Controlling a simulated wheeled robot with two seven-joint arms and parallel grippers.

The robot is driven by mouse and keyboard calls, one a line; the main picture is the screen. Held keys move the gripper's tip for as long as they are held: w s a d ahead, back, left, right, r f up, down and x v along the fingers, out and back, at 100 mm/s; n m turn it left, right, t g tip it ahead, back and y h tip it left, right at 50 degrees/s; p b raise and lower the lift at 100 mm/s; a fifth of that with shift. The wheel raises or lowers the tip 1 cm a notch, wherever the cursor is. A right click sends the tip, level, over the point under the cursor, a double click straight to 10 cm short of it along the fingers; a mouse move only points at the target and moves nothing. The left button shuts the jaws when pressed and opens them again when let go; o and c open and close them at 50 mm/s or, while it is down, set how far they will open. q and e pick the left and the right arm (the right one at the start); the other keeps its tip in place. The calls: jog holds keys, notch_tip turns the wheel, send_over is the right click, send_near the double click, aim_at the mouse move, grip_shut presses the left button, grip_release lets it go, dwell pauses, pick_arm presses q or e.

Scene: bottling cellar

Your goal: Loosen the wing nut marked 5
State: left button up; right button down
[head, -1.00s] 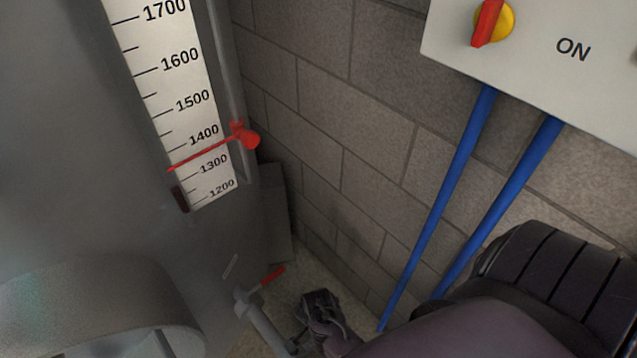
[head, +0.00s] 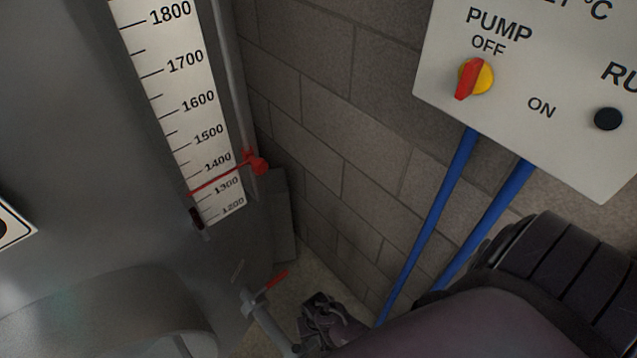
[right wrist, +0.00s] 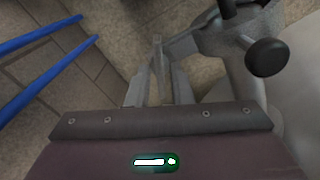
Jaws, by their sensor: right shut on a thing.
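In the right wrist view my right gripper (right wrist: 159,92) points away from the camera, its fingers closed about a thin grey metal piece (right wrist: 157,55). That piece lies by a grey arm of a metal fitting (right wrist: 245,38). I see no mark 5 on it, and cannot tell if it is the wing nut. In the head view my right arm comes in from the lower right, and a dark part of it is low beside a grey pipe. The fingers are not clear there. My left gripper is not in view.
A dark round knob (right wrist: 267,57) is right of the fingers. The head view shows a red-handled valve (head: 276,280) on the pipe, a level scale (head: 185,85) with a red pointer (head: 258,165), a pump switch box (head: 545,110), blue pipes (head: 430,230) and a block wall (head: 310,110).

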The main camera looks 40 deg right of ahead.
jog(key=n+p, duration=0.1)
jog(key=n, duration=0.3)
jog(key=shift+w+n, duration=0.1)
jog(key=shift+n, duration=0.3)
dwell(0.4)
jog(key=c, duration=1.3)
grip_release()
notch_tip(320, 180, up, 7)
jog(key=shift+a+r+p, duration=0.1)
jog(key=shift+p, duration=1.05)
jog(key=shift+r, duration=0.35)
